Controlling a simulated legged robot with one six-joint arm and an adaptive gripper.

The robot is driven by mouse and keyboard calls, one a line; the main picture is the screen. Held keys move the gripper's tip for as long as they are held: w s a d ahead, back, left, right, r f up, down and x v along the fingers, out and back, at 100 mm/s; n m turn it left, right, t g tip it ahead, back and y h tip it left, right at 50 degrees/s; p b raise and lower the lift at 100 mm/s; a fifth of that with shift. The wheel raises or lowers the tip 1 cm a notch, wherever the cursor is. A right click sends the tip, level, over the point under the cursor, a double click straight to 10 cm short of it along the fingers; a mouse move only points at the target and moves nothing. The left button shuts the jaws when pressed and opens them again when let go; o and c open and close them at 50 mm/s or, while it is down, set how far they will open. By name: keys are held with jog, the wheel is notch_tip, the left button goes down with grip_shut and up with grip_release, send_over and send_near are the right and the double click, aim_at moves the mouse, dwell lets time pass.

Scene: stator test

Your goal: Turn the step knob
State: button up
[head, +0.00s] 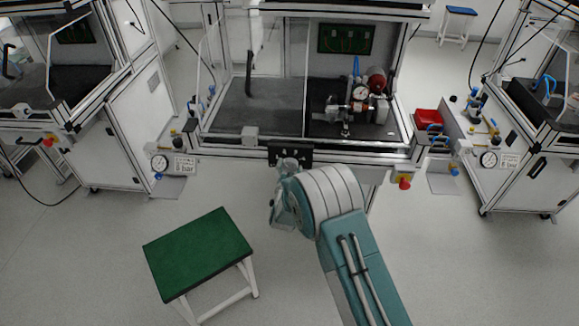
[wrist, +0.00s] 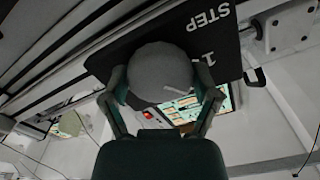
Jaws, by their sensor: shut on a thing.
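The step knob (wrist: 160,70) is a round grey knob on a black panel (wrist: 120,58) marked "STEP" and "1" in white, seen in the wrist view. My gripper (wrist: 161,82) is shut on the knob, with one finger on either side of it. In the head view, the black panel (head: 300,153) sits on the front rail of the middle test bench.
The middle bench (head: 235,145) holds a motor assembly (head: 350,105) inside its frame. A red emergency button (head: 404,183) hangs at its front right. A green-topped stool (head: 198,252) stands on the floor at left. The floor on the right is clear.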

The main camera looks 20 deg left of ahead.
jog(key=shift+m, duration=1.6)
jog(key=o, duration=1)
jog(key=shift+f, duration=0.1)
jog(key=shift+c, duration=0.2)
jog(key=v, duration=1.2)
jog(key=shift+a, duration=0.1)
